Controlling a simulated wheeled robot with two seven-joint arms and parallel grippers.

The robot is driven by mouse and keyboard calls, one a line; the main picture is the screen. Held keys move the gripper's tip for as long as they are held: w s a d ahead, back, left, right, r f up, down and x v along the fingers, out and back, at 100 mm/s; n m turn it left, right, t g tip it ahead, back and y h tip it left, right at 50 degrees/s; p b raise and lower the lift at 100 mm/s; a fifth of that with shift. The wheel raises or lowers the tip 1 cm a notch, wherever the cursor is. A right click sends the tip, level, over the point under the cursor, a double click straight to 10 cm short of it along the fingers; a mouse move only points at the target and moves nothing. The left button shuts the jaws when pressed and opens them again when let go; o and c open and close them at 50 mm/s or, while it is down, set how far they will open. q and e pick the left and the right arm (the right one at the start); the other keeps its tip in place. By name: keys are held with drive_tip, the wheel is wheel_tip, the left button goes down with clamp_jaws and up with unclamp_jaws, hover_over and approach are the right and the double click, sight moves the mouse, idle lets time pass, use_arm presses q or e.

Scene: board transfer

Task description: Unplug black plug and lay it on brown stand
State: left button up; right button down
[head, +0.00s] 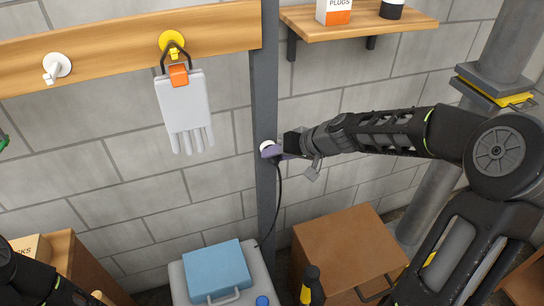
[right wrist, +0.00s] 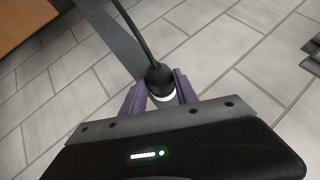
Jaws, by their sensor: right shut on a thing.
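My right gripper (head: 272,151) reaches in from the right to a white round socket (head: 266,146) on the dark grey post. Its purple fingers are shut on the black plug (right wrist: 158,76), which shows between them in the right wrist view. White shows right beside the plug there; I cannot tell whether the plug is fully seated. A black cable (head: 278,205) hangs from the plug down the post. The brown stand (head: 345,240), a box with a flat clear top, is below and right of my right gripper. My left arm shows at the lower left, but its gripper is not visible.
A grey cart with a blue case (head: 217,272) stands left of the brown stand. A white glove (head: 185,112) hangs from a yellow hook on the wooden rail (head: 110,45). A wooden shelf (head: 360,25) is above my right arm. A black-and-yellow tool (head: 311,285) stands before the brown stand.

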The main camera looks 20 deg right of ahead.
drive_tip(key=shift+s, duration=0.15)
drive_tip(key=shift+s+b, duration=1.1)
drive_tip(key=shift+b, duration=0.1)
drive_tip(key=shift+s+a, duration=0.1)
drive_tip(key=s+b, duration=0.2)
drive_tip(key=s, duration=0.2)
drive_tip(key=shift+s+a+b, duration=0.1)
drive_tip(key=shift+s+b, duration=0.15)
drive_tip(key=shift+b, duration=0.05)
idle(0.5)
